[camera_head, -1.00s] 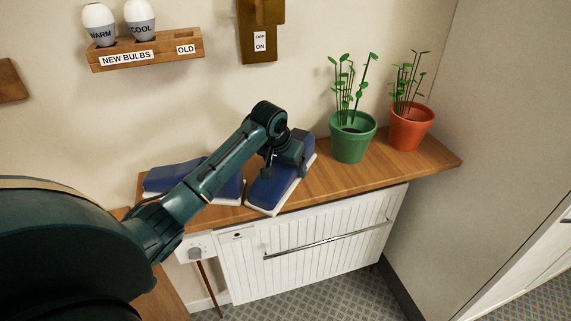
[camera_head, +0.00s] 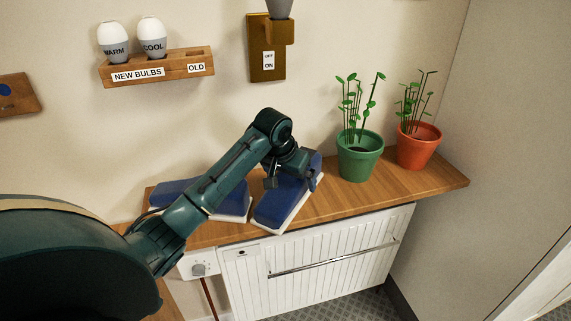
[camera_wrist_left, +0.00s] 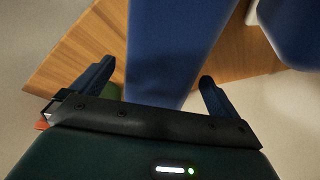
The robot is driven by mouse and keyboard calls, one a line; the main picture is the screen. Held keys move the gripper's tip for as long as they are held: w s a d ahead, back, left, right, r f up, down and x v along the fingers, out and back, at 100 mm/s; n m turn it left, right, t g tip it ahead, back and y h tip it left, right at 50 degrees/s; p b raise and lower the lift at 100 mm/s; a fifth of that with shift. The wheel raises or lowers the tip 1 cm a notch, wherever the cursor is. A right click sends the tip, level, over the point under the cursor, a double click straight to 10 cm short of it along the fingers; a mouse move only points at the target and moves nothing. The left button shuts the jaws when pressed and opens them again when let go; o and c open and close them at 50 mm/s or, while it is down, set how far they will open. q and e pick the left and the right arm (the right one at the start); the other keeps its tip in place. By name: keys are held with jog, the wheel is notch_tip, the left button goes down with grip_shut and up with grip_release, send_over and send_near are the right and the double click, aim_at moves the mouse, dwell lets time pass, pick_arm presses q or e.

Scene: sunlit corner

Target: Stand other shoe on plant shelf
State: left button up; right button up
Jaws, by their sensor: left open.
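Two blue shoes with white soles lie on the wooden plant shelf (camera_head: 330,204). The left shoe (camera_head: 190,190) is partly hidden by my arm. The right shoe (camera_head: 277,208) lies slanted beside it, left of the green pot. My left gripper (camera_head: 293,183) is open over the right shoe, one finger to each side of it. In the left wrist view the open fingers (camera_wrist_left: 154,84) straddle a blue shoe (camera_wrist_left: 175,45), with a gap visible near the left finger. Another blue shoe (camera_wrist_left: 292,28) shows at upper right. My right gripper is out of view.
A green pot (camera_head: 360,163) and an orange pot (camera_head: 417,152), both with plants, stand on the shelf's right part. A bulb rack (camera_head: 160,67) and a brass switch plate (camera_head: 266,62) are on the wall behind. Below is a white ribbed panel with a rail (camera_head: 335,258).

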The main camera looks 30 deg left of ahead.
pick_arm(q)
jog(key=v, duration=0.8)
jog(key=shift+s+r+b, duration=0.15)
jog(key=shift+r+b, duration=0.15)
jog(key=shift+r, duration=0.1)
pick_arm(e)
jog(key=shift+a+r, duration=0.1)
